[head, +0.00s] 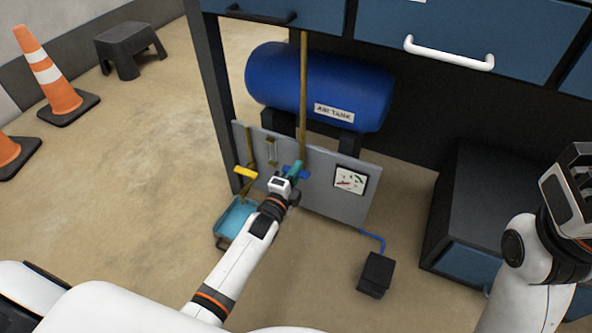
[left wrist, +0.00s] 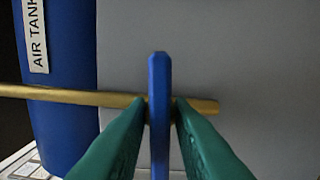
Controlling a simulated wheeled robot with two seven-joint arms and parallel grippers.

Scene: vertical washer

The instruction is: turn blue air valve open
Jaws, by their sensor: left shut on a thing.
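The blue air valve (head: 304,174) sits on the vertical brass pipe (head: 303,90) in front of the grey panel. Its flat blue handle (left wrist: 159,75) stands crosswise to the brass pipe (left wrist: 70,96) in the left wrist view. My left gripper (head: 294,168) is shut on the handle, with one green finger on each side of it (left wrist: 160,108). The fingers and wrist hide part of the valve. My right gripper (head: 572,185) is raised at the right edge, away from the panel; its finger opening is not clear.
A yellow valve (head: 245,172) is just left, above a teal tray (head: 236,218). A gauge (head: 350,180) is right of the blue valve. The blue air tank (head: 315,85) stands behind the panel (head: 330,205).

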